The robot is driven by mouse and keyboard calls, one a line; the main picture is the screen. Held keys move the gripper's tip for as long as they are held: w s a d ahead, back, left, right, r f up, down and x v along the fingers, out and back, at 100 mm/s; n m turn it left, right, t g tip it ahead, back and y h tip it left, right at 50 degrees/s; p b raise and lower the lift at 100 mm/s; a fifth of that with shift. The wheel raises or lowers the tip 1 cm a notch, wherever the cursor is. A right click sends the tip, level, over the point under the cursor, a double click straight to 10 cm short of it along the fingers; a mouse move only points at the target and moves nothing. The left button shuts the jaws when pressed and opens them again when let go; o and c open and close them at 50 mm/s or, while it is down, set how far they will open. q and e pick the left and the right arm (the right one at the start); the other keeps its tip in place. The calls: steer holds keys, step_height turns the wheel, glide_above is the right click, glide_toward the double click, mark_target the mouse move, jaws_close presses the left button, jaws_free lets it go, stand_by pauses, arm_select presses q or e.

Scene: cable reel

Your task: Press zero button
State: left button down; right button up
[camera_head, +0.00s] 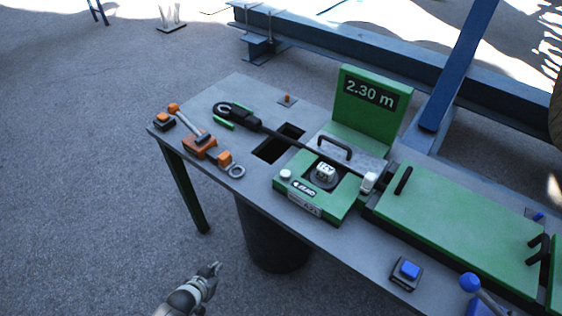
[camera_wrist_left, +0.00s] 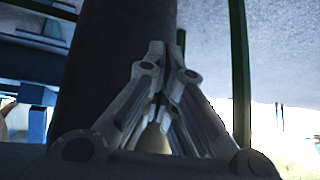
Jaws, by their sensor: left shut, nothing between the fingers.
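A green measuring unit (camera_head: 318,205) sits on the workbench, with a small white round button (camera_head: 286,174) on its left corner and a counter dial in its middle. No zero label is readable. A green display (camera_head: 369,98) behind it reads 2.30 m. My left gripper (camera_head: 214,268) is in front of the bench, to the left of the dark bin and well apart from the unit. In the left wrist view its fingers (camera_wrist_left: 160,98) are closed together and empty, with a dark cylinder behind them. My right gripper is not in view.
The grey bench top (camera_head: 232,98) holds an orange lever clamp (camera_head: 200,147) at left. A blue button (camera_head: 409,269) sits at the front right, near a blue-knobbed lever (camera_head: 470,282). A dark bin (camera_head: 272,238) stands below the bench. Open floor lies left of the bench.

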mark_target(285, 175)
arm_select(q)
steer(key=w+d+r+t+h+p, duration=0.1)
steer(key=w+d+r, duration=0.15)
steer(key=r, duration=0.35)
steer(key=w+d+r+m+t+h, duration=0.1)
steer(key=w+r, duration=0.2)
steer(key=r, duration=0.2)
steer(key=w+d+r+t+h+p, duration=0.1)
steer(key=w+d+r, duration=0.15)
steer(key=r, duration=0.35)
steer(key=d+r+m+h, duration=0.1)
steer(key=d+r, duration=0.2)
steer(key=r, duration=0.4)
steer(key=d+r+m+h+p, duration=0.1)
steer(key=d+r, duration=0.2)
steer(key=r, duration=0.4)
steer(key=d+r+t+h, duration=0.1)
steer(key=d+r+h, duration=0.1)
steer(key=r, duration=0.5)
steer(key=shift+w+d+m, duration=0.4)
steer(key=shift+w+d, duration=0.05)
